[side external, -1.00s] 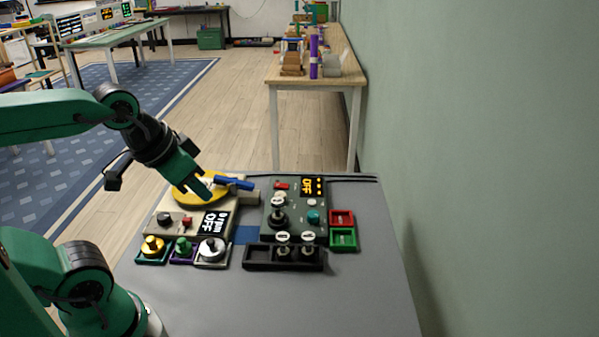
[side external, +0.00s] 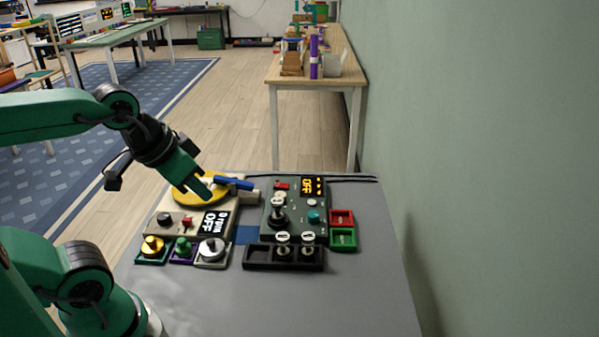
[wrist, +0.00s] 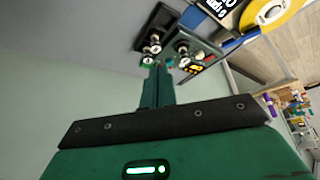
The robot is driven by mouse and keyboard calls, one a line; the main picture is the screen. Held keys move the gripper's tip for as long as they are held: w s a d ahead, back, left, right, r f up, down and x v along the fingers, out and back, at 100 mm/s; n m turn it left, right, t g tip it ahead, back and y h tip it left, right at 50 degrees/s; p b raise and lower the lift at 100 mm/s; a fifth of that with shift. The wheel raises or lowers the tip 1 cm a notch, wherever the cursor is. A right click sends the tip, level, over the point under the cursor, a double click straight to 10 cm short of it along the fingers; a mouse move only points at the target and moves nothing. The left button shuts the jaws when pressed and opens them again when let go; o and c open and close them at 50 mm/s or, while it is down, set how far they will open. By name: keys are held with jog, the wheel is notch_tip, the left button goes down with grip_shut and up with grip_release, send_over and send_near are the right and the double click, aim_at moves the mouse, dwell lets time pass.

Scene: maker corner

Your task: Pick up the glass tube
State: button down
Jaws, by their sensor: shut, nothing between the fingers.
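In the wrist view the two fingers of my gripper (wrist: 158,72) are closed together. No glass tube can be told for certain. Two small white-capped upright pieces (side external: 283,238) (side external: 307,238) stand in a black rack (side external: 257,257), apart from my gripper and to its right. A similar white-capped piece (side external: 278,203) stands on the dark grey-green machine (side external: 268,228).
A blue bar (side external: 234,184) lies by the yellow disc. Small trays with gold, green and silver knobs (side external: 153,245) stand at the beige machine's front. Red (side external: 342,217) and green (side external: 344,239) trays lie right. The grey tabletop's front (side external: 300,305) is clear; a wall (side external: 480,160) rises right.

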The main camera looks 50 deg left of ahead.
jog(key=c, duration=1)
grip_release()
